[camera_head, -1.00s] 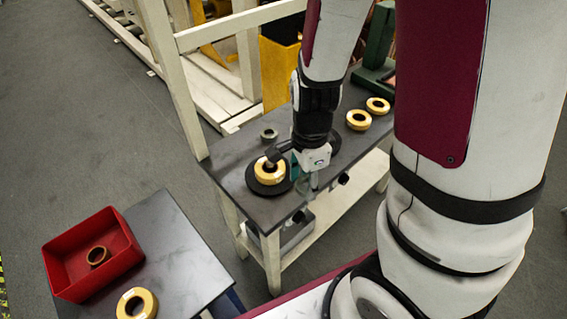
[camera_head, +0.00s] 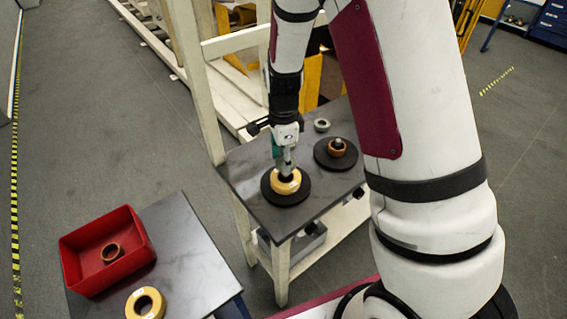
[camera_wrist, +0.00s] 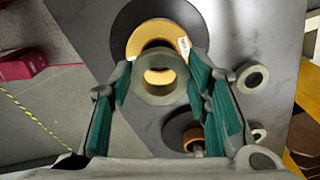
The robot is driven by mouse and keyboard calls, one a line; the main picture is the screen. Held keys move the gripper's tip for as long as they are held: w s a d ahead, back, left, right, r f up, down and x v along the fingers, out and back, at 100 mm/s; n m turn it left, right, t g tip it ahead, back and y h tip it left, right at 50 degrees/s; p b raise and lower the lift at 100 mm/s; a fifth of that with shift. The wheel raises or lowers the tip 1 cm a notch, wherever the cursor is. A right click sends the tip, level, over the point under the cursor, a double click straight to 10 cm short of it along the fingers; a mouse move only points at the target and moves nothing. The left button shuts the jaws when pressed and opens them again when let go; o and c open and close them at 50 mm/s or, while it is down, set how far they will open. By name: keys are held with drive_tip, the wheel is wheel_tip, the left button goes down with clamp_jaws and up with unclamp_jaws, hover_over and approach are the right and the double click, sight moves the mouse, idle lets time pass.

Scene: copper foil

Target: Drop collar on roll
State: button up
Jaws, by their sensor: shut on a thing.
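The yellow roll (camera_head: 288,187) lies flat on a black round disc (camera_head: 272,198) near the table's left front corner. The wrist view also shows the roll (camera_wrist: 150,32), with a small white label on its right side. My gripper (camera_wrist: 160,85) is shut on a grey-green collar (camera_wrist: 150,97), a ring held between its teal finger pads. The collar is in front of the roll in the wrist view, with yellow showing through its hole. In the head view my gripper (camera_head: 287,166) is directly above the roll; the collar's height over it is hard to judge.
A second black disc (camera_head: 326,162) holds a copper-coloured roll (camera_head: 338,150). A loose grey ring (camera_head: 322,125) lies behind it. On a separate table at lower left stand a red bin (camera_head: 84,270) with a copper ring inside and another yellow roll (camera_head: 146,292). A cream post stands behind left.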

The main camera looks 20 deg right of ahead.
drive_tip(key=shift+f, duration=1.15)
drive_tip(key=shift+f, duration=0.6)
drive_tip(key=o, duration=1.3)
drive_tip(key=shift+o, duration=0.2)
drive_tip(key=shift+r, duration=0.1)
wheel_tip(320, 180, up, 13)
drive_tip(key=s+r+n+t+y, duration=0.1)
drive_tip(key=s+r+n+t, duration=0.2)
drive_tip(key=s+r+n, duration=0.9)
drive_tip(key=s+r+n+t+h, duration=0.1)
drive_tip(key=s+r+n+t, duration=0.1)
drive_tip(key=s+r+n, duration=0.4)
drive_tip(key=s, duration=0.4)
drive_tip(key=shift+d+r+n+t+b, duration=0.15)
drive_tip(key=shift+d+n+t+b, duration=0.15)
drive_tip(key=shift+d+n, duration=0.1)
